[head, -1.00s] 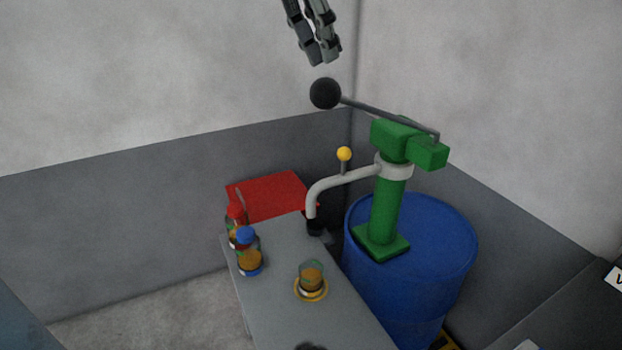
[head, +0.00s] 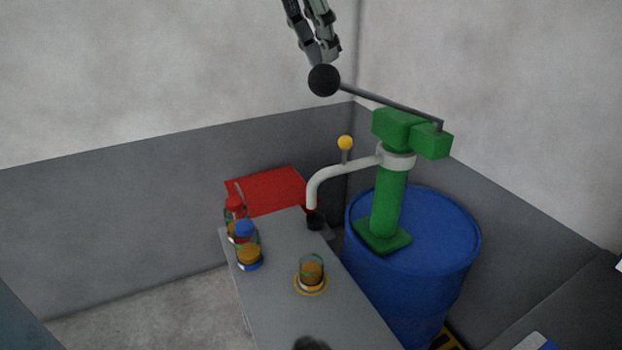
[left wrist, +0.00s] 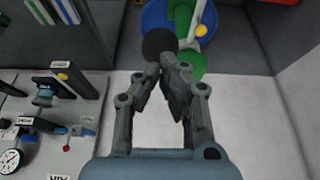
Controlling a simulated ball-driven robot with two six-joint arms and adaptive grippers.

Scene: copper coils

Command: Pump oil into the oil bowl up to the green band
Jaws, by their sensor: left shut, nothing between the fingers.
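The green pump (head: 388,200) stands upright on a blue drum (head: 415,290). Its lever (head: 390,103) rises to the left and ends in a black ball knob (head: 324,80). My left gripper (head: 322,61) is shut and empty just above the knob; I cannot tell whether they touch. In the left wrist view, the knob (left wrist: 158,42) shows just beyond the closed fingertips (left wrist: 170,68). The pale spout (head: 325,182) curves left and down to a dark end over the table. A glass bowl (head: 311,270) with amber oil stands in a yellow ring; its green band is too small to read.
Walls close the corner. A panel with gauges (left wrist: 40,120) shows at left in the wrist view.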

